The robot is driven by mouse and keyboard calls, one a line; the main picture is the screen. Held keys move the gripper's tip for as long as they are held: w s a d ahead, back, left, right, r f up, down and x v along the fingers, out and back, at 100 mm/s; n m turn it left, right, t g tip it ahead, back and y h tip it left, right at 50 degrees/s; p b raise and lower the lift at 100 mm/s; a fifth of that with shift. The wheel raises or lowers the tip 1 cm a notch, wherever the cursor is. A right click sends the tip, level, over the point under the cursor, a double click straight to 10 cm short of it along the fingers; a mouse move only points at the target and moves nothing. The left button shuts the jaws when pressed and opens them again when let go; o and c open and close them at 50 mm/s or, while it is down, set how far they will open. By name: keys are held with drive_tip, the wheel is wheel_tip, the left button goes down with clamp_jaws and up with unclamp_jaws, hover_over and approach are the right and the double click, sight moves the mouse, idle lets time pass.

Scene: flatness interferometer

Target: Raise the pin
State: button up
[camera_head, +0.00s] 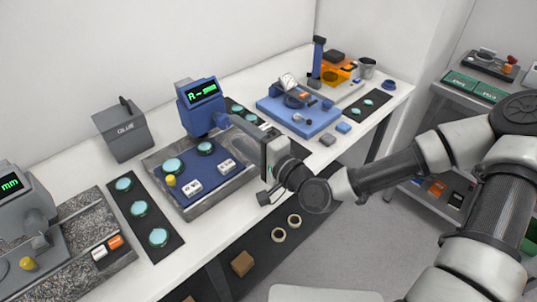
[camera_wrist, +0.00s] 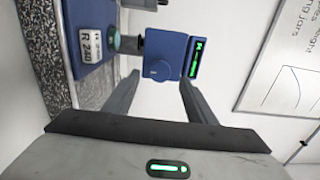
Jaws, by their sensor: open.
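The blue instrument (camera_head: 203,112) has a lit green display on its head and stands on a blue plate with a grey stone rim (camera_head: 213,205). Its head also shows in the wrist view (camera_wrist: 163,62). There a short dark stub (camera_wrist: 130,45) runs from the head to a teal disc (camera_wrist: 114,39); I cannot tell whether this is the pin. My gripper (camera_head: 236,124) is open and empty, just right of the instrument's head. In the wrist view its fingers (camera_wrist: 160,88) point toward the head, one on each side; contact cannot be told.
Teal discs, a yellow knob (camera_head: 171,181) and white label blocks (camera_head: 193,189) stand on the blue plate. A grey instrument (camera_head: 20,210) is at far left, with a black mat of discs (camera_head: 147,213) beside it. A grey glue box (camera_head: 123,130) stands behind.

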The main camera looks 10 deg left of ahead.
drive_tip(key=p+v, duration=0.8)
drive_tip(key=v, duration=0.4)
drive_tip(key=shift+s, duration=0.15)
